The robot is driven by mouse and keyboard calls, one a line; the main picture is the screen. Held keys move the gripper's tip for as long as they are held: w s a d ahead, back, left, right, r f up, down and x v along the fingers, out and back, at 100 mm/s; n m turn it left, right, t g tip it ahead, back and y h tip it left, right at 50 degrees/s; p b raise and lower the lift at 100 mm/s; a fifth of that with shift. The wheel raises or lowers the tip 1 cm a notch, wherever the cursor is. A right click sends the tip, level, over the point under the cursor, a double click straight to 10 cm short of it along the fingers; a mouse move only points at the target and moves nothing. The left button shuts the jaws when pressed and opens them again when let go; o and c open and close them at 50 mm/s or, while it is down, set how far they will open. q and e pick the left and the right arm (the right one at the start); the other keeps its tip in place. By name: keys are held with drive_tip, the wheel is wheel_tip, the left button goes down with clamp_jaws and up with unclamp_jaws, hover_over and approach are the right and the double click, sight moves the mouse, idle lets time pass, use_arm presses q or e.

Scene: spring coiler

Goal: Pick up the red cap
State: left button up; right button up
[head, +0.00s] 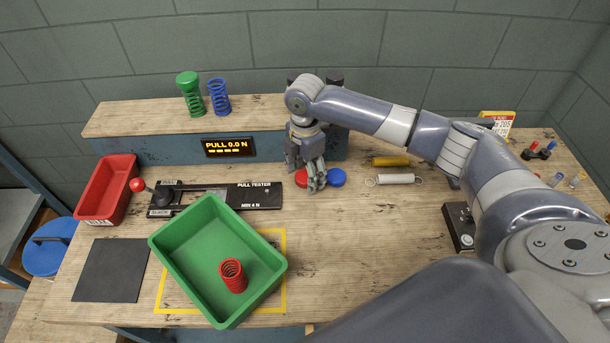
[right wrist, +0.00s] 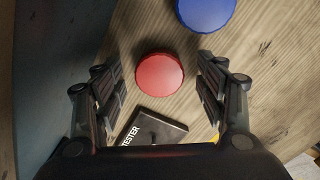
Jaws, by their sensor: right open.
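The red cap (head: 301,178) is a flat round disc lying on the wooden bench, partly hidden by my right gripper in the head view. In the right wrist view the red cap (right wrist: 159,74) lies between and a little beyond the open fingers, apart from both. My right gripper (head: 314,186) points down over it, open and empty; its fingers also show in the right wrist view (right wrist: 160,85). My left gripper is not in view.
A blue cap (head: 337,177) lies close to the right of the red cap. The black pull tester (head: 235,196) is just left. A green bin (head: 167,243) holds a red spring (head: 232,275). A yellow cylinder (head: 391,161) and pale spring (head: 396,179) lie to the right.

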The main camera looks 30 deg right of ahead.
drive_tip(key=shift+f, duration=0.25)
drive_tip(key=c, duration=1.1)
drive_tip(key=shift+c, duration=0.2)
